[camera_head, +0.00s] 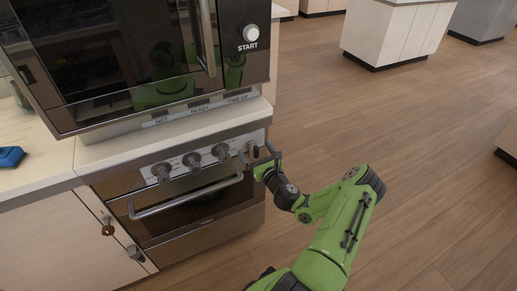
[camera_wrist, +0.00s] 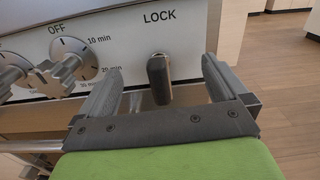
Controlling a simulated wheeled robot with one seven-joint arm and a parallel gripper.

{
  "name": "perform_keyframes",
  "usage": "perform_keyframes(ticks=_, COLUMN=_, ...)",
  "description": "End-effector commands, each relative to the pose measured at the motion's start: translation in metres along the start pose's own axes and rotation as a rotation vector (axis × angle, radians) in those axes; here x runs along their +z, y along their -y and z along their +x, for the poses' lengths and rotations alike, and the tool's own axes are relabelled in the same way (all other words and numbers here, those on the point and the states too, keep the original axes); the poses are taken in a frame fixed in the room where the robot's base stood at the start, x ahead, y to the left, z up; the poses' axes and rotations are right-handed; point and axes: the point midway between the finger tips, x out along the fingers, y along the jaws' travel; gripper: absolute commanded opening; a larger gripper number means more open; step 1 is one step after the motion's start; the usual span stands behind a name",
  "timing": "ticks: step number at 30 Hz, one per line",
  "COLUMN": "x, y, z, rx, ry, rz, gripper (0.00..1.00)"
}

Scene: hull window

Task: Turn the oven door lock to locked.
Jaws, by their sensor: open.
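The oven door lock (camera_wrist: 158,80) is a small dark lever under the word LOCK, standing about upright in the wrist view. My gripper (camera_wrist: 162,68) is open, with one finger to the left of the lever and one to the right; gaps show on both sides. In the head view my gripper (camera_head: 257,153) is at the right end of the oven's control panel and partly covers the lock there. The oven (camera_head: 200,213) has its door shut, with a horizontal bar handle (camera_head: 187,197).
Several grey star-shaped knobs (camera_head: 192,161) sit left of the lock; a timer knob (camera_wrist: 67,68) is close to my left finger. A microwave (camera_head: 120,60) stands on the counter above. A blue object (camera_head: 11,157) lies at far left. The floor to the right is clear.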

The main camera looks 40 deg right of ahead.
Motion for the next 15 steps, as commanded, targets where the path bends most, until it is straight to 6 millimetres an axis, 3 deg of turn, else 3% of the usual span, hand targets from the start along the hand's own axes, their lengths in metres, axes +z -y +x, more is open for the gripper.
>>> perform_keyframes(ticks=15, x=0.000, y=0.000, z=-0.057, rx=-0.001, ry=-0.003, rz=0.004, gripper=1.00)
